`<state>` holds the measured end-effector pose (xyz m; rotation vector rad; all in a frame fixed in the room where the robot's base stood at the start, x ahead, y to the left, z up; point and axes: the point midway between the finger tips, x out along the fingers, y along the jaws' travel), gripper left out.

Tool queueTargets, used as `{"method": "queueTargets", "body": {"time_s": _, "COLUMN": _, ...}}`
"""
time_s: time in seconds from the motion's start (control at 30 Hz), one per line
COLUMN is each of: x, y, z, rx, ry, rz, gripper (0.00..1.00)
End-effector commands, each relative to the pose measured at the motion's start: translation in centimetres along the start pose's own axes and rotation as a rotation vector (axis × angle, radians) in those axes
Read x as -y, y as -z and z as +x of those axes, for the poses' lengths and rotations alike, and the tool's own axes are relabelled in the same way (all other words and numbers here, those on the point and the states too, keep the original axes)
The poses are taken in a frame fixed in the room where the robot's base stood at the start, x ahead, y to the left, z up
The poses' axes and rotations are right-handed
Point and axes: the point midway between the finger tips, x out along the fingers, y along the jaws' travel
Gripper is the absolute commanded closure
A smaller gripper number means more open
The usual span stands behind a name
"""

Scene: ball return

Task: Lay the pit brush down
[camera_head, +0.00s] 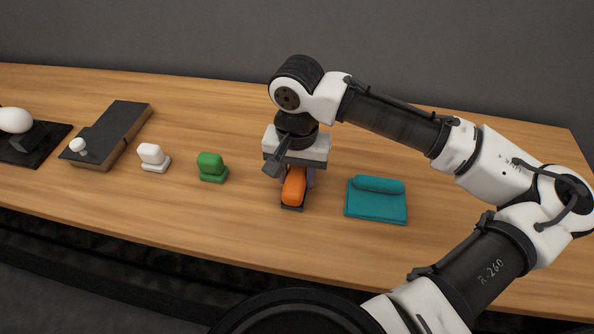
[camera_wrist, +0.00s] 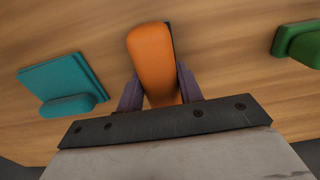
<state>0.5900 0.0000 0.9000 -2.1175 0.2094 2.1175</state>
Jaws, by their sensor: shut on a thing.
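The pit brush, which I take to be the orange-handled piece (camera_head: 293,188) with a dark base, is in my gripper (camera_head: 297,176) above the middle of the table. The brush also shows in the wrist view (camera_wrist: 152,55), with one purple finger on each side of its orange body. My gripper points down and is shut on it. The dark base is low over the wood; I cannot tell whether it touches. Much of the brush is hidden by the gripper and wrist.
On the wooden table (camera_head: 240,230), a teal pad (camera_head: 376,208) with a rounded ridge lies right of the brush. A green block (camera_head: 212,168), a white block (camera_head: 153,157), a dark box (camera_head: 115,125) with a white knob, and a white ball (camera_head: 15,120) on a black stand are left.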

Motion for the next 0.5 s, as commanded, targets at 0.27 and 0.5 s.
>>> {"method": "queueTargets", "body": {"time_s": 0.27, "x": 0.00, "y": 0.00, "z": 0.10, "rx": 0.000, "ry": 0.000, "rz": 0.000, "gripper": 0.42}}
{"method": "queueTargets", "body": {"time_s": 0.5, "x": -0.01, "y": 0.01, "z": 0.10, "rx": 0.000, "ry": -0.001, "rz": 0.000, "gripper": 0.42}}
